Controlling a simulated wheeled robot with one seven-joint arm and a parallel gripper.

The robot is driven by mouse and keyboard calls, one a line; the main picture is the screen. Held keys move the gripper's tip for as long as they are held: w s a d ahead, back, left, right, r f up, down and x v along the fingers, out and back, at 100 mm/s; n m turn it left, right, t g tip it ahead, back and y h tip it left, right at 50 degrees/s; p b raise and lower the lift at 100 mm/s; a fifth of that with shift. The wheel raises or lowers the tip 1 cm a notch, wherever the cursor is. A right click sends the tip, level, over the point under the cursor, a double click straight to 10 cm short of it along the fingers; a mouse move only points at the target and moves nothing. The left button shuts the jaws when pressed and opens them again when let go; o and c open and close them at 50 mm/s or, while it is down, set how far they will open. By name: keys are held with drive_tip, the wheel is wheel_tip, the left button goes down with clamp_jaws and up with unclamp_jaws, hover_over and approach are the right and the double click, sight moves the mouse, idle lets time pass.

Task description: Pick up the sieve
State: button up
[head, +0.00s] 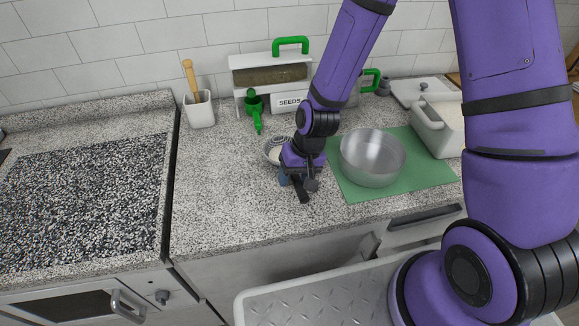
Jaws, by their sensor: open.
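A small round, grey-rimmed thing (272,146) that looks like the sieve lies on the speckled counter in the head view, left of the green mat. My wrist and gripper cover much of it, and I cannot make out its handle clearly. My gripper (298,188) is low over the counter, at the near right side of the round thing. It is open and points down. Dark parts show at its tip, and I cannot tell whether they touch the sieve.
A steel bowl (372,158) stands on the green mat (425,178) just right of my gripper. Behind are a seed dispenser (270,76), a green scoop (255,108) and a white utensil holder (199,112). A white bin (436,133) stands right. Counter left of my gripper is clear.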

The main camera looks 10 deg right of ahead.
drive_tip(key=shift+f, duration=0.2)
drive_tip(key=shift+c, duration=0.5)
clamp_jaws()
drive_tip(key=shift+r, duration=0.2)
